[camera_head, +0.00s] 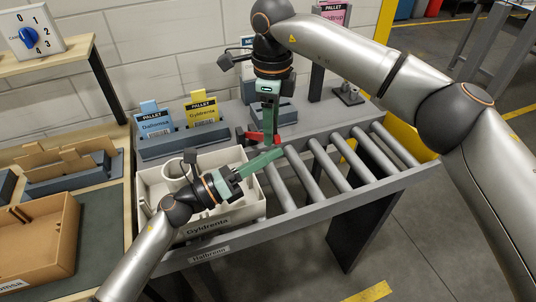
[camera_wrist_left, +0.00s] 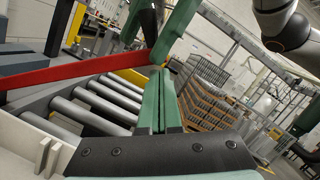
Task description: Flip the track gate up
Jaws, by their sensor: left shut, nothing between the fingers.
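The red track gate (camera_head: 256,137) is a bar at the left end of the roller track, behind the white crate. In the left wrist view the red bar (camera_wrist_left: 80,72) runs nearly level across the rollers from the left edge to the middle. My left gripper (camera_head: 279,151) is shut and empty, its green fingertips just in front of the gate's right end. Its fingers also show in the left wrist view (camera_wrist_left: 158,75). My right gripper (camera_head: 269,138) points down from above at the gate and hides part of it. Whether it touches the gate or is open is unclear.
The white crate (camera_head: 152,205) with a white cup stands left of the rollers (camera_head: 335,170), under my left arm. Blue (camera_head: 154,120) and yellow (camera_head: 202,110) pallet cards stand in a grey holder behind. A brown tray (camera_head: 45,245) lies at the far left. The rollers at right are clear.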

